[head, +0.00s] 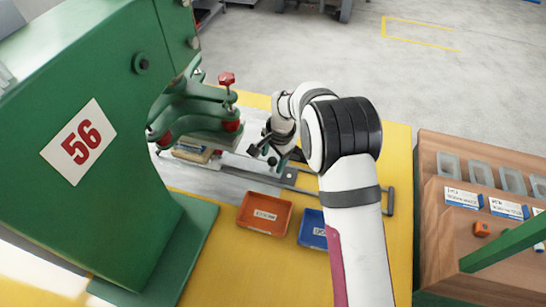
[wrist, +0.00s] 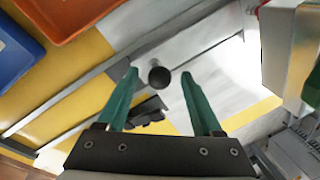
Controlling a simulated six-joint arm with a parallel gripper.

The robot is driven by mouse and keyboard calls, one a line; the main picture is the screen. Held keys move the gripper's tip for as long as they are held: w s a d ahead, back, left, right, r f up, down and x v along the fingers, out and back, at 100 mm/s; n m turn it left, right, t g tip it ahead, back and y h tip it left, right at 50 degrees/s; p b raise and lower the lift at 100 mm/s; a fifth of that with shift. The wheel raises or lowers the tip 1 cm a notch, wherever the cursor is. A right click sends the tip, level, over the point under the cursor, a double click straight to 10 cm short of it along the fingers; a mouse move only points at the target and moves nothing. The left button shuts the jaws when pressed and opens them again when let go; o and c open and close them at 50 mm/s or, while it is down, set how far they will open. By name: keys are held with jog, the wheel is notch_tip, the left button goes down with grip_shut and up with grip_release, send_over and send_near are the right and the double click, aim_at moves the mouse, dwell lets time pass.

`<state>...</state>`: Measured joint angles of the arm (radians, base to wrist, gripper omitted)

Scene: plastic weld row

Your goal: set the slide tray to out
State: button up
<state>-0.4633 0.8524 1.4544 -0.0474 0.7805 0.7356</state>
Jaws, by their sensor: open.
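The slide tray (head: 238,163) is a pale metal plate on rails, partly under the green press, with a block-like piece (head: 190,154) on its left part. In the wrist view its bare metal surface (wrist: 195,50) shows beyond my fingers. A round dark knob (wrist: 158,76) stands on the metal there, in line with the gap between the fingertips. My gripper (wrist: 158,82) is open, with one green finger on each side of the knob in the picture. I cannot tell whether the fingers touch it. In the head view my wrist covers part of the tray's right end.
An orange bin (head: 264,214) and a blue bin (head: 313,229) stand on the yellow table in front of the rails. The green press (head: 120,180) marked 56 stands at left, with a red-knobbed clamp (head: 227,79). A wooden rack (head: 440,190) is at right.

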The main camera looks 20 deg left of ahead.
grip_shut()
jog(key=shift+r, duration=0.1)
dwell(1.2)
